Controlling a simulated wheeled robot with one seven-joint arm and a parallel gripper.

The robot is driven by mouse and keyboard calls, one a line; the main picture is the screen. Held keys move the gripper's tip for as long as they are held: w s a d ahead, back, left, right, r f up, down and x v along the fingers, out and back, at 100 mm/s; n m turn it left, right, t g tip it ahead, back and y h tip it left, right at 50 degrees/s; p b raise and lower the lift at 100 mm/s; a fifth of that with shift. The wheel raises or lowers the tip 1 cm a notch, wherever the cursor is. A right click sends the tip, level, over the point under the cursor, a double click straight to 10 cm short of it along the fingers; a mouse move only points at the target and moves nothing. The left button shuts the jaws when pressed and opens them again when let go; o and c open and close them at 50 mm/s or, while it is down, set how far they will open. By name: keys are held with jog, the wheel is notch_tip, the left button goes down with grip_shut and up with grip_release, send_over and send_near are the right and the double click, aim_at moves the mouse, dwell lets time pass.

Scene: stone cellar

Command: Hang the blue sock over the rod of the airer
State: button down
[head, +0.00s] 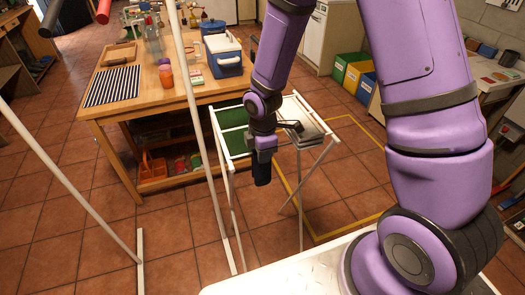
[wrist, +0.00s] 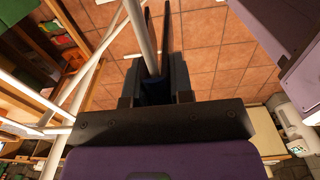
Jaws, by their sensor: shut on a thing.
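My gripper (head: 262,143) points down at the near side of a low white airer with crossed legs (head: 317,167). It is shut on the dark blue sock (head: 262,172), which hangs below the fingers. In the wrist view the sock (wrist: 156,92) is a dark patch between the fingers (wrist: 155,85). I cannot tell whether the sock touches or straddles a rod. The gripper hides part of the airer's near edge.
A green panel (head: 234,128) and a grey flat item (head: 303,132) show at the airer. A wooden table (head: 140,108) with a blue-and-white box (head: 224,57) stands behind left. Tall white poles (head: 190,88) stand at the left. Tiled floor inside yellow tape (head: 322,239) shows at right.

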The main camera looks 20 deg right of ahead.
jog(key=c, duration=0.9)
grip_release()
notch_tip(320, 180, up, 11)
jog(key=shift+f, duration=0.1)
dwell(0.5)
jog(key=s+d+r+m+t, duration=0.1)
jog(key=s+d+r+m, duration=0.35)
jog(key=r, duration=0.35)
jog(key=s+d+r+m+t, duration=0.25)
jog(key=s+r+m, duration=0.2)
jog(key=r, duration=0.45)
jog(key=s+d+r+m, duration=0.1)
jog(key=s+r+m, duration=0.1)
jog(key=s+m, duration=0.1)
jog(key=s+d+r+m+t, duration=0.1)
jog(key=s+r+m, duration=0.1)
jog(key=s, duration=0.3)
jog(key=s+d+r+m, duration=0.2)
jog(key=s+r+m, duration=0.1)
jog(key=s+m, duration=0.1)
jog(key=shift+r+t, duration=0.1)
jog(key=shift+t, duration=0.25)
